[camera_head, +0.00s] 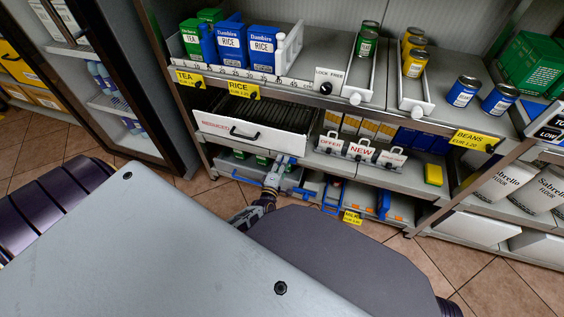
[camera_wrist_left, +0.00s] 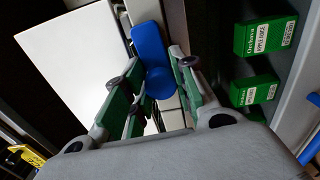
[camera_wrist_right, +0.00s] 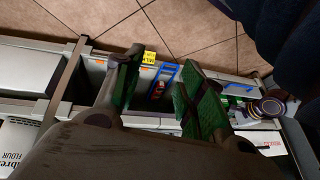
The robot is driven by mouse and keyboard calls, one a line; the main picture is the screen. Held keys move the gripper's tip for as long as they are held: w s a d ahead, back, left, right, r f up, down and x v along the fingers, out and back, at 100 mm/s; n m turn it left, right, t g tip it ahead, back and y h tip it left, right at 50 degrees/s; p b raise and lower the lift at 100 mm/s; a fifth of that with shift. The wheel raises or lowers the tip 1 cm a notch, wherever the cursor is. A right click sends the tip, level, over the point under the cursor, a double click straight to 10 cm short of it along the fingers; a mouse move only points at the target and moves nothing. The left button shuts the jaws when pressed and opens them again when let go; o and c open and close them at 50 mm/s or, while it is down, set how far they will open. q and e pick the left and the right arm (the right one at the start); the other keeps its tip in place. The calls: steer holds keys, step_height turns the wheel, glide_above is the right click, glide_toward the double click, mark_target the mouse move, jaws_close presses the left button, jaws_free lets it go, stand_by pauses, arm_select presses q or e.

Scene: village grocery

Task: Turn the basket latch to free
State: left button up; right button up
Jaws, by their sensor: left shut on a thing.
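My left gripper (camera_head: 282,165) reaches to the lowest shelf of the rack, at the front of a grey basket (camera_head: 228,164). In the left wrist view its green-padded fingers (camera_wrist_left: 155,62) are closed around a blue latch (camera_wrist_left: 149,40) with a rounded knob. The latch lies along a pale strip beside a white panel. In the head view the latch is hidden by the gripper. My right gripper (camera_wrist_right: 158,82) is open and empty in its wrist view, above the shelf front; I cannot make it out in the head view.
Green boxes (camera_wrist_left: 262,37) stand right of the latch in the left wrist view. A white REDUCED drawer (camera_head: 228,127) is above the basket. A blue handle (camera_head: 332,197) stands to the right, with a yellow tag (camera_head: 352,217) near it. The tiled floor in front is clear.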

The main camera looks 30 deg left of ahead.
arm_select(q)
steer(key=shift+m+p, duration=0.35)
steer(key=shift+m, duration=0.65)
steer(key=shift+o, duration=0.3)
steer(key=shift+m, duration=0.3)
arm_select(e)
steer(key=r, duration=0.2)
steer(key=shift+s+d+r+h, duration=0.2)
steer(key=shift+d+r+h, duration=0.1)
steer(key=shift+d, duration=0.1)
arm_select(q)
steer(key=shift+d+f, duration=0.1)
steer(key=o, duration=1)
steer(key=v, duration=1.2)
